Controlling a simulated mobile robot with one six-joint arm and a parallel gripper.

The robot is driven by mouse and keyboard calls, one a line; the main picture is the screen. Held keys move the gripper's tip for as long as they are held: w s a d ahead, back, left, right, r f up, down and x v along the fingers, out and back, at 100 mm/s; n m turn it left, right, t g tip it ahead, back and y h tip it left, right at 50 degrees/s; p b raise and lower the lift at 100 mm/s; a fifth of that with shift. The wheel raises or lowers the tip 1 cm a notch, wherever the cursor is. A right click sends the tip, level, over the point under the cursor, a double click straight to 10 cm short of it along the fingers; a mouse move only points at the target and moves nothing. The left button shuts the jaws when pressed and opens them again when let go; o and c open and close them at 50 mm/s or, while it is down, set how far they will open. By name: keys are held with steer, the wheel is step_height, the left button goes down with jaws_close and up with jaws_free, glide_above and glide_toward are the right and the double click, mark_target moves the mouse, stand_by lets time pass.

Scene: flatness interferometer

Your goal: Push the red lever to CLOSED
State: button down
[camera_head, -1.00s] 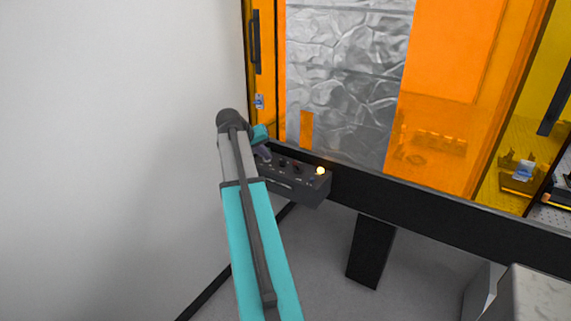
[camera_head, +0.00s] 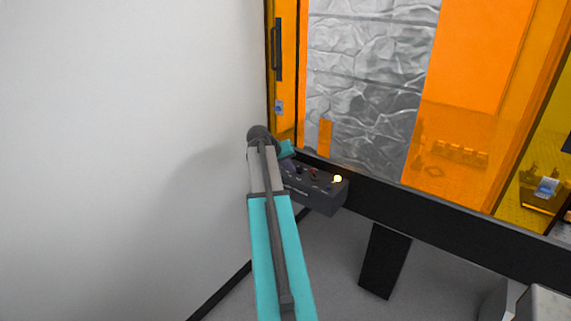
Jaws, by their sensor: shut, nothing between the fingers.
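A dark control box (camera_head: 321,194) is mounted low on the front of the orange-panelled enclosure. Its top carries several small controls and a glowing yellow lamp (camera_head: 337,179) at the right end. A small red spot (camera_head: 313,171) shows among the controls; it is too small to tell whether it is the red lever or what position it is in. My gripper (camera_head: 288,163) is at the left end of the box, just below my teal wrist, mostly hidden by my arm. It is shut and empty. I cannot tell whether it touches the box.
A white wall (camera_head: 120,150) stands close on the left of my arm. The enclosure's dark lower rail (camera_head: 440,208) runs rightward from the box, above a black leg (camera_head: 384,262). A pale block (camera_head: 545,303) stands at the lower right. Floor shows below the rail.

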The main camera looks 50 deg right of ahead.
mark_target(314, 174)
steer(key=shift+s+d+f+p, duration=0.45)
steer(key=shift+s+d, duration=0.05)
steer(key=shift+d, duration=0.45)
steer(key=shift+s+d+f+p, duration=0.45)
steer(key=shift+d+f+p, duration=0.05)
steer(key=shift+d, duration=0.4)
steer(key=shift+s+d+f+p, duration=0.45)
steer(key=shift+s+d, duration=0.05)
steer(key=shift+d, duration=0.45)
steer(key=shift+w+a, duration=0.1)
steer(key=shift+w+r, duration=0.1)
steer(key=shift+r, duration=0.1)
steer(key=shift+d+y, duration=0.2)
steer(key=shift+y, duration=0.1)
